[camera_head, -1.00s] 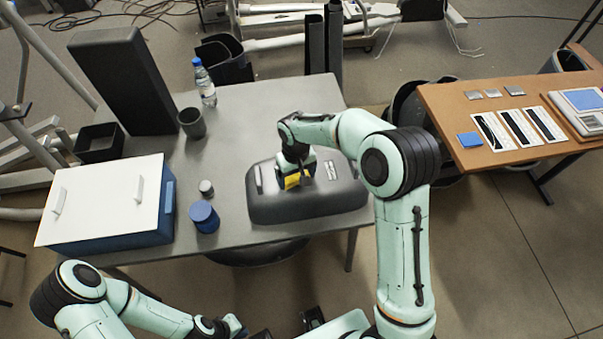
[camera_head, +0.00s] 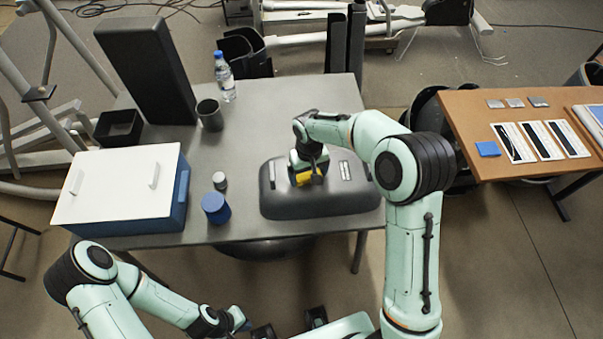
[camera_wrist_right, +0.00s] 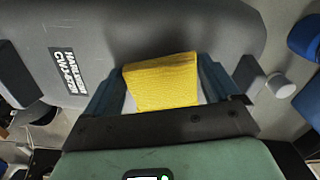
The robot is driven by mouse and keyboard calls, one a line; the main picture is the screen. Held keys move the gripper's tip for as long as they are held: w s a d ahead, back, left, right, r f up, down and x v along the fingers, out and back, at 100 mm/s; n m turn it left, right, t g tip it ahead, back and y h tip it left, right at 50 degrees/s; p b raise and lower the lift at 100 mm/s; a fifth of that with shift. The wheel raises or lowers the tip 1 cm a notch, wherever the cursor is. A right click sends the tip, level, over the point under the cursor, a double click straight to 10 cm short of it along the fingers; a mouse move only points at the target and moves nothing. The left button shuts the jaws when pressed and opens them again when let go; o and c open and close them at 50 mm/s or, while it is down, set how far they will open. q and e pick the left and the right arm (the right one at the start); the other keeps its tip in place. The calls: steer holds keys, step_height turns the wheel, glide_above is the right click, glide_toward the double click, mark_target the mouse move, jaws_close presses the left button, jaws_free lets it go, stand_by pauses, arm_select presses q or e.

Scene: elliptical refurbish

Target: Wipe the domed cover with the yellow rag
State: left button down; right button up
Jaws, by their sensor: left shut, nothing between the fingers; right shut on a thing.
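The domed cover (camera_head: 335,198) is a dark grey rounded shell on the front right of the grey table; it fills much of the right wrist view (camera_wrist_right: 190,30). My right gripper (camera_head: 306,178) is shut on the yellow rag (camera_head: 303,180) over the cover's left half. In the right wrist view the rag (camera_wrist_right: 162,82) shows between the fingers, against the cover's surface; whether it presses on it is hard to tell. My left gripper (camera_head: 240,318) is low at the front, off the table, shut and empty, its fingertips small and partly hidden.
On the grey table (camera_head: 270,110) stand a blue box with a white lid (camera_head: 115,185), a blue jar (camera_head: 215,208), a small grey cylinder (camera_head: 219,181), a dark cup (camera_head: 210,115), a bottle (camera_head: 225,78), a black tray (camera_head: 118,128) and a tall black block (camera_head: 148,70). A brown table (camera_head: 470,120) stands right.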

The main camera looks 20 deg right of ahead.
mark_target(334, 177)
steer(key=shift+s+d, duration=0.3)
steer(key=shift+d, duration=1)
steer(key=shift+s+d, duration=0.35)
steer(key=shift+d, duration=0.9)
steer(key=shift+s+d, duration=0.3)
steer(key=shift+d, duration=1)
arm_select(q)
steer(key=shift+s+f, duration=0.15)
steer(key=shift+f, duration=0.05)
arm_select(e)
steer(key=shift+r, duration=0.1)
steer(key=shift+w+r+p, duration=0.1)
steer(key=shift+r+p, duration=0.8)
steer(key=shift+r, duration=1.1)
arm_select(q)
steer(key=shift+w+r+p, duration=0.2)
steer(key=shift+w+r, duration=0.5)
steer(key=shift+r, duration=0.25)
steer(key=shift+w+r+p, duration=0.2)
steer(key=shift+w+r, duration=0.5)
steer(key=shift+r, duration=0.2)
arm_select(e)
steer(key=shift+r, duration=0.9)
steer(key=shift+r, duration=0.1)
